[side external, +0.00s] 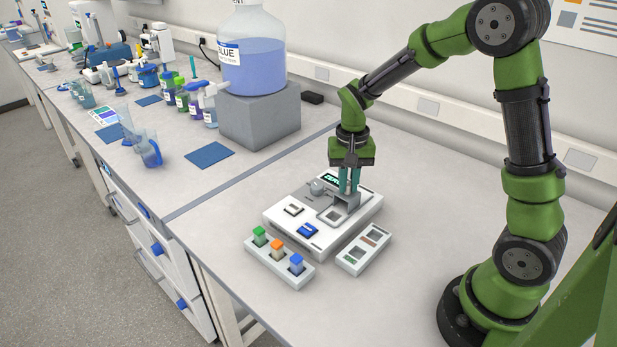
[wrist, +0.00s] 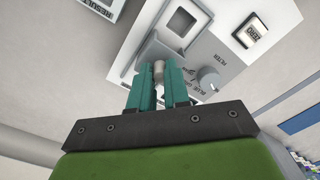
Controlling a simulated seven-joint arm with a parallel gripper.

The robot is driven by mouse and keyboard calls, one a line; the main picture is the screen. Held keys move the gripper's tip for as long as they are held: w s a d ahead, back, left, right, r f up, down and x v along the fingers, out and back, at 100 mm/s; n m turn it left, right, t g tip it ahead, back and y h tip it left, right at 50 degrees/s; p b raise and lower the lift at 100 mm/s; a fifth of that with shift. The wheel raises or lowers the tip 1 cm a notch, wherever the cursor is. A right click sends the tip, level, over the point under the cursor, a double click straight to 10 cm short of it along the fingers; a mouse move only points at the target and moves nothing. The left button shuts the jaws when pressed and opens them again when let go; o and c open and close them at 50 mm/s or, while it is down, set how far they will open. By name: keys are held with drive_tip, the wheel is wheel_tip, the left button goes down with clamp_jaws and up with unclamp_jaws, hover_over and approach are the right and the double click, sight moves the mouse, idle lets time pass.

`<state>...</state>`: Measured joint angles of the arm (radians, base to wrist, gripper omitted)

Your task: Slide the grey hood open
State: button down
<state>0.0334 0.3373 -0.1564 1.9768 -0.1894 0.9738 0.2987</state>
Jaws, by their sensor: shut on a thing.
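The grey hood (side external: 346,201) sits on top of a white instrument (side external: 272,214). My gripper (side external: 349,188) points down over it with teal fingers shut on the hood's small upright grip. In the wrist view the grip (wrist: 158,71) shows as a grey post between my fingertips (wrist: 161,78). In front of the hood, a square dark well (side external: 333,215) shows in a grey frame; it also shows in the wrist view (wrist: 181,22). My fingers hide much of the hood.
A filter dial (side external: 318,187) stands close left of my gripper. A blue button (side external: 307,231) is near the instrument's front. A rack (side external: 279,269) of coloured-capped cuvettes and a small tray (side external: 352,263) stand in front. A large bottle (side external: 252,62) on a grey block is behind left.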

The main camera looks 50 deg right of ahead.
drive_tip(key=d, duration=0.4)
drive_tip(key=shift+d, duration=0.2)
drive_tip(key=c, duration=1.1)
unclamp_jaws()
drive_tip(key=shift+a, duration=0.1)
drive_tip(key=shift+r, duration=0.1)
wheel_tip(320, 180, up, 17)
